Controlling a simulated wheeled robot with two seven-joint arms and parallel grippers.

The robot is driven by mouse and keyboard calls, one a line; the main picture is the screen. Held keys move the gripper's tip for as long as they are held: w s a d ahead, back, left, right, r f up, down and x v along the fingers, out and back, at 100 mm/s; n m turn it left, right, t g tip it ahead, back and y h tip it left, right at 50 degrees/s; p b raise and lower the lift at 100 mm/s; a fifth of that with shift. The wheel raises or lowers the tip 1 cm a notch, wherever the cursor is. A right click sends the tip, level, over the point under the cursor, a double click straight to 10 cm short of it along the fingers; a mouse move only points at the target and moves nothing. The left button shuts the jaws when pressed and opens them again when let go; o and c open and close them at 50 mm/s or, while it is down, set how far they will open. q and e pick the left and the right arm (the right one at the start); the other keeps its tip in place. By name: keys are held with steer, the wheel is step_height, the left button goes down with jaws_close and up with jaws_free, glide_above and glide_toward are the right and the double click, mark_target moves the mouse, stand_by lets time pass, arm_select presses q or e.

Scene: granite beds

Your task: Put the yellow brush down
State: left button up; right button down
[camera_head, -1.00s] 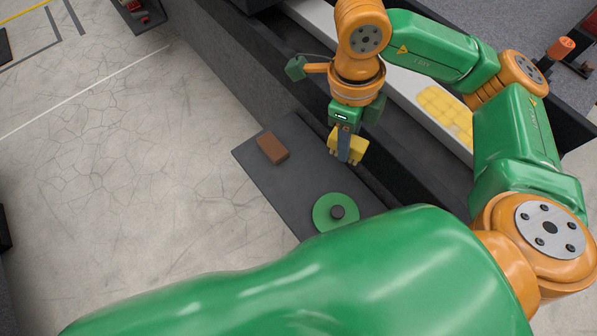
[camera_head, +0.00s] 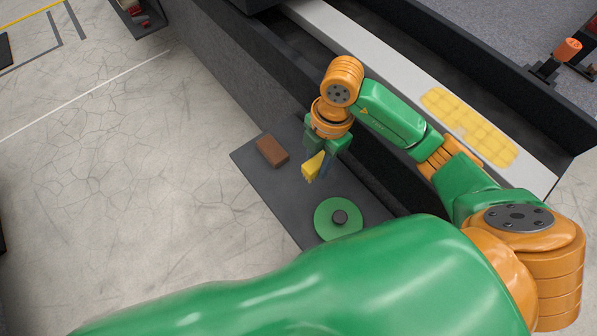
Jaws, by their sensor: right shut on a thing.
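The yellow brush (camera_head: 312,168) is in the jaws of my right gripper (camera_head: 318,162). My right gripper is shut on it over the dark grey shelf (camera_head: 262,182), between a brown block and a green disc. I cannot tell whether the brush touches the shelf or hangs just above it. Part of the brush is hidden by the gripper. My left gripper is not in view.
The brown block (camera_head: 272,151) lies on the shelf left of the brush. The green disc (camera_head: 327,224) with a dark knob lies below it. A pale slab (camera_head: 400,75) with a yellow gridded patch (camera_head: 468,126) runs behind my arm. Bare shelf lies between block and disc.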

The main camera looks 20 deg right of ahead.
steer(key=a+f, duration=0.1)
steer(key=w+a+f, duration=0.1)
steer(key=f, duration=0.1)
steer(key=w+a+f, duration=0.1)
steer(key=f, duration=0.1)
steer(key=shift+b, duration=0.35)
step_height(320, 180, down, 3)
steer(key=shift+w+a+r, duration=0.1)
steer(key=shift+w+a, duration=0.05)
steer(key=shift+f, duration=0.3)
steer(key=shift+f, duration=0.1)
steer(key=c, duration=0.5)
jaws_free()
steer(key=shift+r, duration=0.2)
steer(key=r, duration=0.4)
steer(key=d+r+p, duration=0.1)
steer(key=r, duration=0.6)
steer(key=shift+w+d+r, duration=0.25)
steer(key=shift+r, duration=0.15)
